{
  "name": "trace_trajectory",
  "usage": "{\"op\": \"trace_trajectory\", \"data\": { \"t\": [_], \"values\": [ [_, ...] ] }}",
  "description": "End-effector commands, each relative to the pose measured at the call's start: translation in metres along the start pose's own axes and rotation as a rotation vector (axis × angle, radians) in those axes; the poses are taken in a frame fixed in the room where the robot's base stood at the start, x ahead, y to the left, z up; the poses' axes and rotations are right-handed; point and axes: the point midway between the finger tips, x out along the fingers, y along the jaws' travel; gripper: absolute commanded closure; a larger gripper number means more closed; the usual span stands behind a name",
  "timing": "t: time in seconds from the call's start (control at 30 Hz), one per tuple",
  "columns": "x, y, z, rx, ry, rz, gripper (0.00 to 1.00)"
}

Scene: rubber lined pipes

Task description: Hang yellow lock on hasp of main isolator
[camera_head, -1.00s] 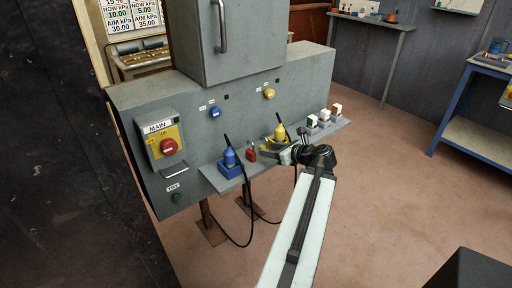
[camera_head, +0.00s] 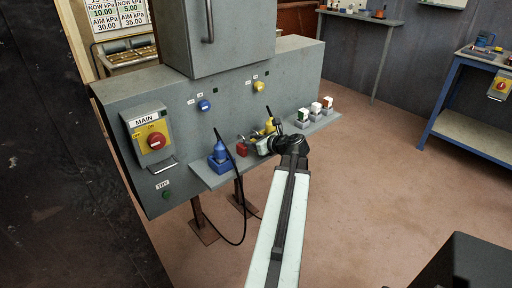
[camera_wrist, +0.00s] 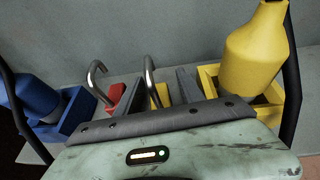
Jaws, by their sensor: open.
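The yellow lock (camera_wrist: 158,96) stands on the shelf with its steel shackle up in the wrist view. My gripper (camera_wrist: 157,88) is open, with one dark finger on each side of the yellow lock; I cannot tell whether they touch it. In the head view my gripper (camera_head: 258,143) is at the shelf and mostly hides this lock. The red lock (camera_wrist: 115,94) stands just left of my left finger, and also shows in the head view (camera_head: 242,149). The main isolator (camera_head: 148,140), with a red knob on a yellow plate, is on the panel's left. A metal hasp bar (camera_head: 162,167) juts out below it.
A blue plug in its blue holder (camera_head: 219,153) stands left of the locks. A yellow plug (camera_wrist: 255,50) stands close on the right. Black cables hang nearby. Several small switch blocks (camera_head: 315,112) sit at the shelf's right end. Floor in front is open.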

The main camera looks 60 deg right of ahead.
Motion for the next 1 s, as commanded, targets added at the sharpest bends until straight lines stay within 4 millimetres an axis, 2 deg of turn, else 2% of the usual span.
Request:
{"op": "trace_trajectory", "data": {
  "t": [0.07, 0.2, 0.23, 0.53, 0.67, 0.77, 1.0],
  "values": [
    [-0.001, 0.000, 0.001, 0.000, 0.000, 0.000, 0.55],
    [-0.001, 0.000, 0.000, 0.000, 0.000, 0.000, 0.94],
    [-0.001, 0.000, 0.000, 0.000, 0.000, 0.000, 1.00],
    [-0.002, 0.000, 0.001, 0.000, 0.000, -0.001, 1.00],
    [-0.005, 0.000, 0.009, 0.000, 0.000, -0.001, 1.00],
    [-0.010, -0.001, 0.022, 0.000, 0.000, -0.001, 1.00],
    [-0.030, -0.001, 0.070, 0.000, -0.001, -0.001, 1.00]
  ]
}}
